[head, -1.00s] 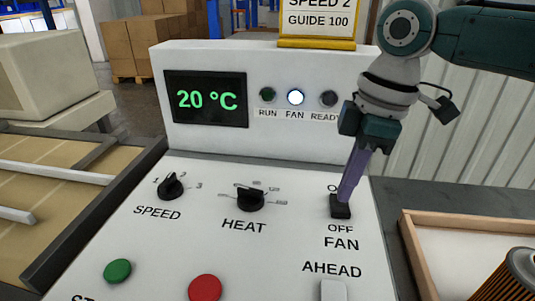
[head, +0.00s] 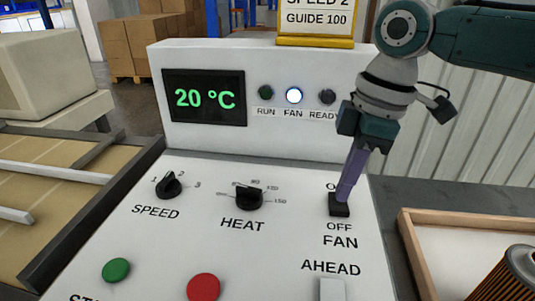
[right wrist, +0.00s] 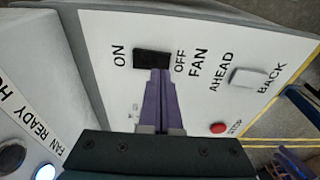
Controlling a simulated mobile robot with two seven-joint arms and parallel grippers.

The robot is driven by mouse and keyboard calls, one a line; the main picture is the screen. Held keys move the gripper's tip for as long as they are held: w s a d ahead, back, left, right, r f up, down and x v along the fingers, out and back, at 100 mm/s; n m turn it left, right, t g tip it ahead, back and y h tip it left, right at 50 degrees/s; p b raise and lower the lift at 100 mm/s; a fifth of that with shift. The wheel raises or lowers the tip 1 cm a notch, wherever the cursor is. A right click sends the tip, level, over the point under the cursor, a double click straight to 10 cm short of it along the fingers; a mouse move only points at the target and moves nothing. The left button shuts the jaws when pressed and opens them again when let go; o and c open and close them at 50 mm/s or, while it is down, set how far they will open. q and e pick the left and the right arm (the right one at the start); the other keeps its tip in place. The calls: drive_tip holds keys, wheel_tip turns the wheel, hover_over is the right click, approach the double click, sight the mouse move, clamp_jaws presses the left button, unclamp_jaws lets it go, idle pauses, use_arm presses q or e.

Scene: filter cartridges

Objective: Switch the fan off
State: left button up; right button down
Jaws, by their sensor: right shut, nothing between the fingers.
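The black fan switch (head: 339,207) sits on the sloped white panel between its ON and OFF labels, above the word FAN. It also shows in the right wrist view (right wrist: 152,59). My right gripper (head: 345,196) is shut and empty, its purple fingers pointing down with the tips at the switch. In the right wrist view its fingertips (right wrist: 160,75) meet the switch's edge; I cannot tell whether they press on it. The FAN lamp (head: 294,95) glows white. The ON label is mostly hidden behind the fingers in the head view. My left gripper is not in view.
The SPEED knob (head: 169,186) and HEAT knob (head: 249,198) are to the left. The green button (head: 116,270), red button (head: 204,287) and AHEAD rocker (head: 332,290) are nearer. The display (head: 204,97) reads 20 °C. A tray with a filter cartridge (head: 515,275) is right.

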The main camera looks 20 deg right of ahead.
sight(341, 206)
drive_tip(key=shift+f+b, duration=0.6)
drive_tip(key=shift+f, duration=0.45)
idle(0.4)
wheel_tip(341, 206, up, 3)
drive_tip(key=p, duration=0.3)
wheel_tip(341, 206, up, 4)
drive_tip(key=p, duration=0.5)
drive_tip(key=shift+r, duration=0.1)
